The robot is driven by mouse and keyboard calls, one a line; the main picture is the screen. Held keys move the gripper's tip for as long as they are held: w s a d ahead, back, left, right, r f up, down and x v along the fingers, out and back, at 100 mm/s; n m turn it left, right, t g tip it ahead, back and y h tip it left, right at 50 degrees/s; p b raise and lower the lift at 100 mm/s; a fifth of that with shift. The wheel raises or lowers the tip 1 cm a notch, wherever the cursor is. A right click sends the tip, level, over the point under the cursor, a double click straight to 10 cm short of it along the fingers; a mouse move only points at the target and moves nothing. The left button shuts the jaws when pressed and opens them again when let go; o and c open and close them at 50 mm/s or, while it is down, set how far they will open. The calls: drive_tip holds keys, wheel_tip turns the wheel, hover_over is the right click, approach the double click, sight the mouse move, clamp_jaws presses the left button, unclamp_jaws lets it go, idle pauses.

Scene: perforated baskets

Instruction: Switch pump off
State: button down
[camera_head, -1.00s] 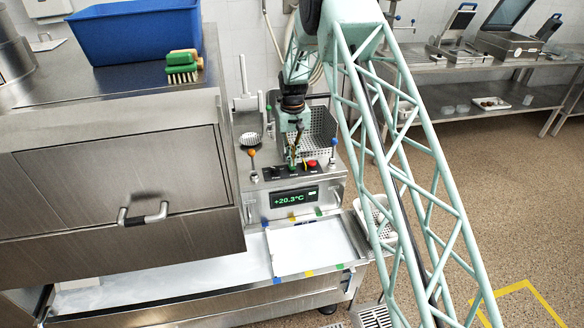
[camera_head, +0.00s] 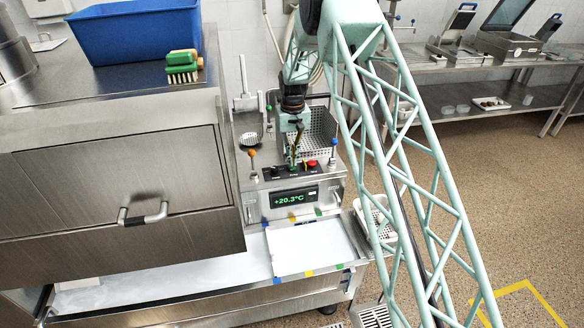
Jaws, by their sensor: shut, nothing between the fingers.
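The control panel (camera_head: 268,174) is a dark strip on top of the steel machine at the middle of the view. It carries a red button (camera_head: 311,164), small switches and a green light beside my gripper. Labels are too small to read, so I cannot tell which switch is the pump's. A green display (camera_head: 294,198) below reads +20.3°C. My gripper (camera_head: 293,163) points down and is shut and empty, with its tips at the middle of the panel. Whether the tips touch a switch cannot be told.
An orange-knobbed lever (camera_head: 252,155) stands left of the panel and a blue-knobbed lever (camera_head: 333,143) right of it. A perforated basket (camera_head: 322,130) is behind. A white tray (camera_head: 300,246) lies in front. The large steel hood (camera_head: 115,180) fills the left.

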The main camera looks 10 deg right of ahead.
sight(293, 168)
drive_tip(key=shift+f+b, duration=0.4)
drive_tip(key=shift+f, duration=0.7)
idle(1.4)
drive_tip(key=shift+r, duration=0.1)
drive_tip(key=shift+r+p, duration=1.3)
drive_tip(key=shift+r, duration=2.1)
